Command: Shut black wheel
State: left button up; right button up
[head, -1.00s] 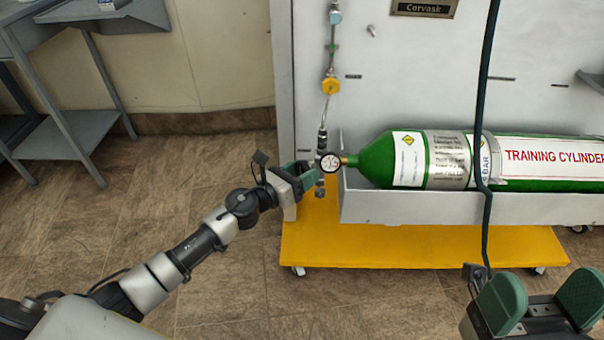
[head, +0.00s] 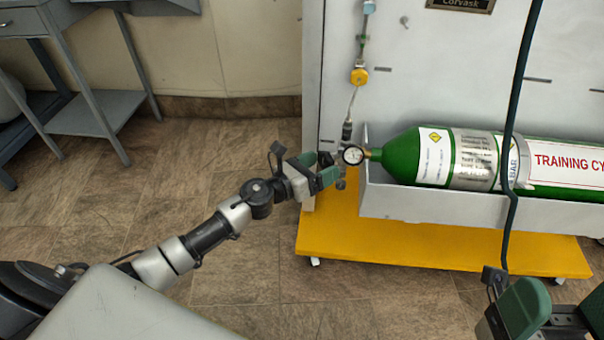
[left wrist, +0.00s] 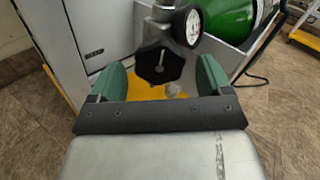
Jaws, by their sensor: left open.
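The black wheel (left wrist: 160,62) shows in the left wrist view, below the white-faced gauge (left wrist: 188,26) and ahead of the space between my left fingers. My left gripper (left wrist: 158,78) is open, with a green finger on each side of the wheel; I cannot tell whether either touches it. In the head view my left gripper (head: 328,168) is just left of the gauge (head: 352,155), and the wheel is hard to make out there. The green cylinder (head: 400,156) lies to the right of the gauge. My right gripper (head: 545,312) is partly cut off at the lower right.
The cylinder lies in a grey tray (head: 420,207) over a yellow wheeled base (head: 420,246). A yellow valve (head: 359,76) is on the panel above the gauge. A dark cable (head: 514,120) hangs in front of the cylinder. A grey table (head: 95,115) stands at the left.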

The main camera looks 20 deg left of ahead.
pick_arm(q)
jog(key=v, duration=0.9)
jog(key=shift+s, duration=0.2)
